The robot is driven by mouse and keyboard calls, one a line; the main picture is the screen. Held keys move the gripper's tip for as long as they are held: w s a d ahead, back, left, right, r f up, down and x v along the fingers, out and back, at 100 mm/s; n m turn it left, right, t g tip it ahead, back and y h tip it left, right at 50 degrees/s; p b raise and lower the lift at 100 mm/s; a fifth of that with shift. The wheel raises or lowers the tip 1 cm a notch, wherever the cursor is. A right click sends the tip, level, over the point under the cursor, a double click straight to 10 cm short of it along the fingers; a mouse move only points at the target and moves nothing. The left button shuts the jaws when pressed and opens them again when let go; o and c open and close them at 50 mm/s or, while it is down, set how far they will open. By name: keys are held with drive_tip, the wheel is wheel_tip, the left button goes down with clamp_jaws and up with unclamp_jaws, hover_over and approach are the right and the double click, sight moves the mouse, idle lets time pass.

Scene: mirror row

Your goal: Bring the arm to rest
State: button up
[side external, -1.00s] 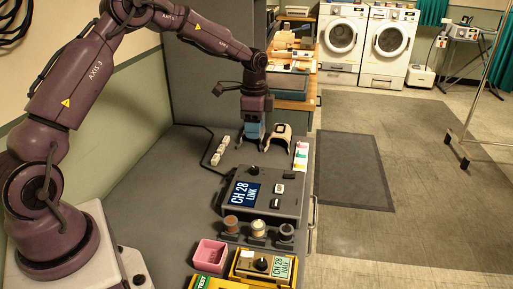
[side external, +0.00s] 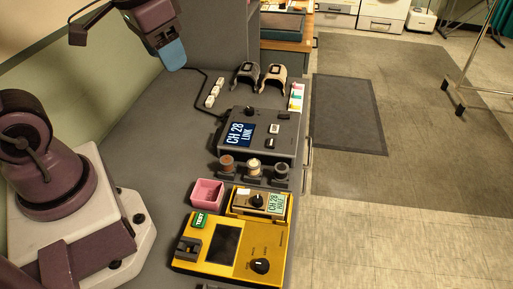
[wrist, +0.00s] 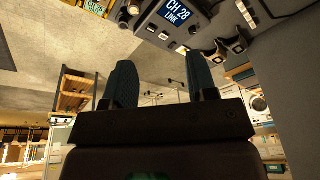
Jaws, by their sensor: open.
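My gripper (side external: 172,53) is raised at the upper left of the side view, above the grey bench (side external: 135,135) and apart from everything on it. In the wrist view its two dark fingers (wrist: 162,82) are spread with nothing between them. Two arched pieces, one dark (side external: 246,72) and one beige (side external: 273,77), stand side by side at the back of the bench. A grey console (side external: 262,118) in front of them shows "CH 28 LINK"; its screen also shows in the wrist view (wrist: 175,12).
Small white blocks (side external: 214,93) lie left of the console. Several spools (side external: 254,167), a pink box (side external: 208,192) and a yellow tester (side external: 225,255) with a small unit (side external: 262,203) line the front right. The bench's left part is bare.

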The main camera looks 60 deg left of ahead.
drive_tip(key=s+d+r+t, duration=0.1)
drive_tip(key=s, duration=0.1)
drive_tip(key=s+d+r+t, duration=0.1)
drive_tip(key=s+r, duration=0.1)
drive_tip(key=shift+d+r+m+t+h, duration=0.2)
drive_tip(key=shift+m+t+h, duration=0.1)
drive_tip(key=shift+m+h, duration=0.1)
idle(0.5)
